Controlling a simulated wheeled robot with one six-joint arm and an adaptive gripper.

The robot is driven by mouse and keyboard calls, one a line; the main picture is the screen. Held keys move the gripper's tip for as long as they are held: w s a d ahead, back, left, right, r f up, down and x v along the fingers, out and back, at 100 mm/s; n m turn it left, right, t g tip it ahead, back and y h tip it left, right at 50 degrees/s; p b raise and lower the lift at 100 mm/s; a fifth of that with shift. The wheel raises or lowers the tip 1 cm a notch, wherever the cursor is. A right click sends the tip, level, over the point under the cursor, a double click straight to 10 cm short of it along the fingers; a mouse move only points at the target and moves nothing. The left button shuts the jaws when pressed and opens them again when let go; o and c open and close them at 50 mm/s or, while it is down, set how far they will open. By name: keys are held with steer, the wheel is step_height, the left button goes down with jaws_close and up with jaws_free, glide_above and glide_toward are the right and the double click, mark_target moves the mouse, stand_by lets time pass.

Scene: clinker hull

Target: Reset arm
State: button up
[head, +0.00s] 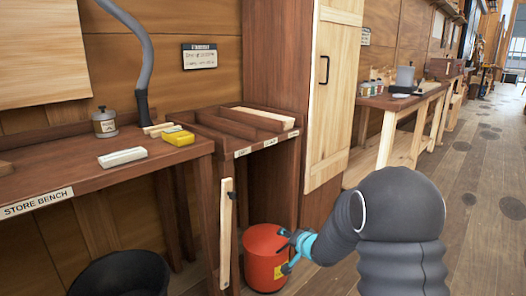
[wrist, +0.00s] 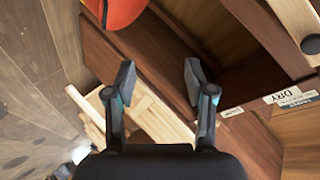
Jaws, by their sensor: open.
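My gripper (head: 284,251) is in front of the red bucket (head: 262,256) in the head view, low beside the store bench. In the wrist view my gripper (wrist: 158,82) has its two fingers spread apart with nothing between them. My dark ribbed arm comes in from the right of the head view. A red, rounded piece (wrist: 118,8), which looks like part of the bucket, shows at the top of the wrist view. Whether the gripper touches the bucket cannot be told.
The store bench (head: 75,203) holds a jar (head: 104,122), a white block (head: 122,157) and a yellow block (head: 178,138). A slotted rack (head: 235,125) adjoins it. A black bin (head: 120,274) stands below. A second workbench (head: 400,100) is beyond; open floor (head: 480,190) lies right.

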steer(key=s+d+r+n+g+h, duration=0.25)
steer(key=s+d, duration=0.25)
steer(key=s, duration=0.5)
steer(key=s+d+r+n+g+h, duration=0.15)
steer(key=s+d+g+h, duration=0.3)
steer(key=s, duration=0.55)
steer(key=s+r, duration=0.4)
steer(key=s, duration=0.3)
steer(key=s+a+r+n+t+y, duration=0.1)
steer(key=s+r, duration=0.2)
steer(key=s, duration=0.4)
steer(key=s+a+r+y, duration=0.1)
steer(key=s+r, duration=0.3)
steer(key=s, duration=0.4)
steer(key=shift+a+r+n, duration=0.15)
steer(key=shift+r+n, duration=0.15)
steer(key=shift+r, duration=0.05)
steer(key=shift+s+a, duration=0.1)
